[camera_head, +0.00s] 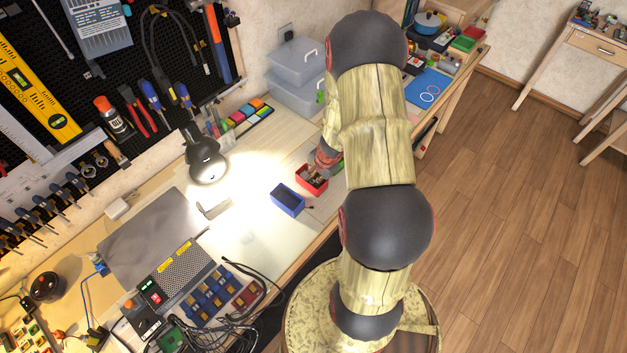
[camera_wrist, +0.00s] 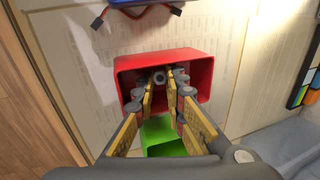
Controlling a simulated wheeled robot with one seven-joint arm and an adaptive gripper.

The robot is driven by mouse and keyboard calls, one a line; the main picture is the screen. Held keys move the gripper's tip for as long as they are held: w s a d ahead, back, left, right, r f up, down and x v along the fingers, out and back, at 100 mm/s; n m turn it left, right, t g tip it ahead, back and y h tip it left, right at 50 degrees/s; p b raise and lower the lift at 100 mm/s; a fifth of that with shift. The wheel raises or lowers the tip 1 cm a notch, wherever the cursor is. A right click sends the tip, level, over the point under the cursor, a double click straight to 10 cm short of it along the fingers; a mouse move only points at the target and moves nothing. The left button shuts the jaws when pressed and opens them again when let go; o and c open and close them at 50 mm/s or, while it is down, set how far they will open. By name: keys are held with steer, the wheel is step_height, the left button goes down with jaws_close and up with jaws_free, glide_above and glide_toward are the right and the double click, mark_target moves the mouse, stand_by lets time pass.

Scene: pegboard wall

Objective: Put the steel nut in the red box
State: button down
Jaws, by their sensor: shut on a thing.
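The red box (camera_head: 312,189) stands on the lit worktop. In the wrist view the red box (camera_wrist: 203,66) fills the middle, its open side facing me. My gripper (camera_wrist: 160,84) is at the box's opening, its fingertips within the box's outline. It is shut on a small grey ring-shaped thing, the steel nut (camera_wrist: 159,77), which shows between the fingertips. How far the nut is above the box floor I cannot tell. In the head view my arm covers the fingers and the nut.
A blue box (camera_head: 288,200) stands beside the red box. A green box (camera_wrist: 168,140) is on the other side, under my fingers. A thin cable (camera_wrist: 100,20) lies near the blue box. A desk lamp (camera_head: 205,160) and clear plastic containers (camera_head: 298,90) stand farther back.

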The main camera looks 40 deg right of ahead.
steer(key=c, duration=2.3)
jaws_free()
steer(key=shift+f, duration=0.15)
steer(key=shift+o, duration=0.9)
